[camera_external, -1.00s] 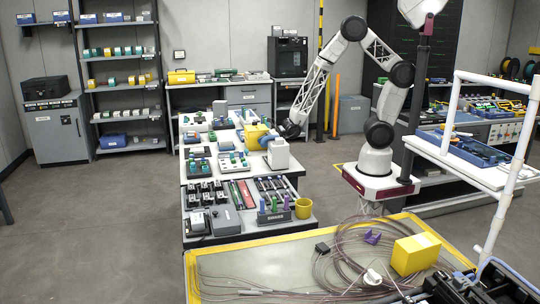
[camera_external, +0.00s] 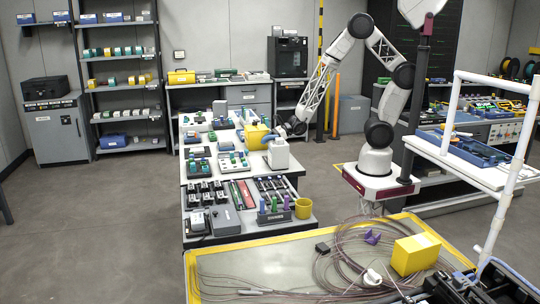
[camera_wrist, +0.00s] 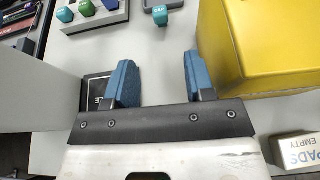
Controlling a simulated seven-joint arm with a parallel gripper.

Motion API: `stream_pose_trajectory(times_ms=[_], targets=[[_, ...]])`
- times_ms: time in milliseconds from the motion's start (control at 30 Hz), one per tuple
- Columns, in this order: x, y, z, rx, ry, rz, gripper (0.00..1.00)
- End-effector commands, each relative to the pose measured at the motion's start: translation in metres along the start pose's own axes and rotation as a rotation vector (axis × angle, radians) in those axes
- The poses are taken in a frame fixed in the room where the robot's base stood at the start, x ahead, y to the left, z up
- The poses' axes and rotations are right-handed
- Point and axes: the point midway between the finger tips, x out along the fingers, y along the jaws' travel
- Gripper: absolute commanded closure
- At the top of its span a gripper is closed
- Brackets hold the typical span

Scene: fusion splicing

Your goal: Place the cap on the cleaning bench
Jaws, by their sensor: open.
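In the external view my gripper (camera_external: 272,137) is over the back part of the bench (camera_external: 232,172), beside a yellow box (camera_external: 256,136). The cap cannot be made out there. I cannot tell which surface is the cleaning bench.
The yellow box (camera_wrist: 262,45) stands close to the right finger. A white box lettered PADS EMPTY (camera_wrist: 298,152) is at the lower right. A white container (camera_external: 278,155) stands below my gripper.

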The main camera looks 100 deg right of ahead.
Motion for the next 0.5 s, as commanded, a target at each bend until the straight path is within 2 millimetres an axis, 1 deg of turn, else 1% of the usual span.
stream_pose_trajectory(times_ms=[167,267,367,467,500], targets=[[0.0,0.001,0.001,-0.004,-0.001,0.003,0.51],[-0.001,0.005,0.006,-0.022,-0.004,0.018,0.51],[-0.003,0.014,0.015,-0.062,-0.01,0.051,0.51],[-0.007,0.03,0.031,-0.135,-0.02,0.11,0.51],[-0.01,0.039,0.038,-0.174,-0.025,0.141,0.51]])
